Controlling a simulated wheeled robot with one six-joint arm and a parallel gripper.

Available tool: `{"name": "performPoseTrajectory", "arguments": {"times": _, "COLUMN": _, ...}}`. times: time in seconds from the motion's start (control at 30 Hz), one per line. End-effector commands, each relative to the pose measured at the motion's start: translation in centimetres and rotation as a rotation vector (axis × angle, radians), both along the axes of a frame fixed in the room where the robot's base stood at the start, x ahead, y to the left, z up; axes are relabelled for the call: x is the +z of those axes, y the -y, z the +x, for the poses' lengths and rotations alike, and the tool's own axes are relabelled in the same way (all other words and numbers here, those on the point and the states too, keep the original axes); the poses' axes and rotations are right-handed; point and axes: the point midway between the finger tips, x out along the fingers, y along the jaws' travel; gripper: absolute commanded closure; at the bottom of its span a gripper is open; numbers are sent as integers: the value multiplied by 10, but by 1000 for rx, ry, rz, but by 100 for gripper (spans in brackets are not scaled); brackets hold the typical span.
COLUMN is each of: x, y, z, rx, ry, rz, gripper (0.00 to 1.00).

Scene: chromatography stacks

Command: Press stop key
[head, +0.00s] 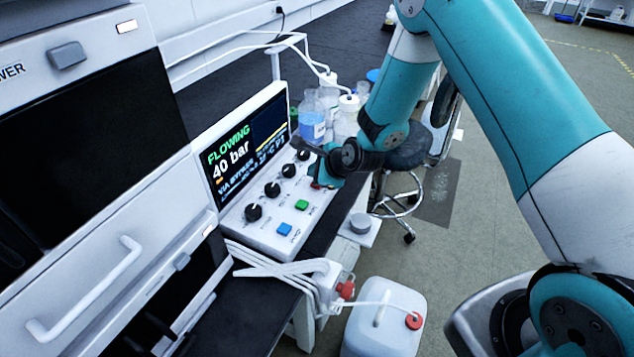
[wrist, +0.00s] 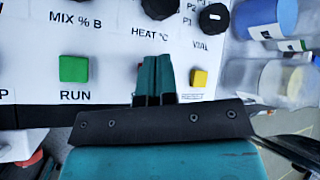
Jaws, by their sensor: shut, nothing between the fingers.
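The white control panel (head: 268,212) has a row of square keys along its front edge. In the head view a small bit of red (head: 315,185) shows beyond the green key, mostly hidden by my gripper (head: 326,176); it may be the stop key. In the wrist view my gripper (wrist: 155,70) has its fingers together and empty. They lie over the panel between the green RUN key (wrist: 74,69) and the yellow key (wrist: 199,78). No stop label is readable, and I cannot tell whether the fingertips touch anything.
The screen (head: 245,145) reads FLOWING, 40 bar. Black knobs (head: 272,189) stand behind the keys, and a blue key (head: 284,229) is nearer. Bottles (head: 313,122) stand beyond the panel. A white jug (head: 385,320) and a stool (head: 408,155) are to the right.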

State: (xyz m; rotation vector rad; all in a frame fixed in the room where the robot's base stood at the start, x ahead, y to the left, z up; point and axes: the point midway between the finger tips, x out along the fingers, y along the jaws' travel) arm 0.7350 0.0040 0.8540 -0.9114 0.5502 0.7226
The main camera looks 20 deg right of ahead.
Motion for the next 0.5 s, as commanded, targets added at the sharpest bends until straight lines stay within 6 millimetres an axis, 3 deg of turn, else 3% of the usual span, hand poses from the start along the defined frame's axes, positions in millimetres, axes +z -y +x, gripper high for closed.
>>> {"name": "performPoseTrajectory", "arguments": {"times": 0.5, "x": -8, "y": 0, "z": 0, "rx": 0, "ry": 0, "rz": 0, "gripper": 100}}
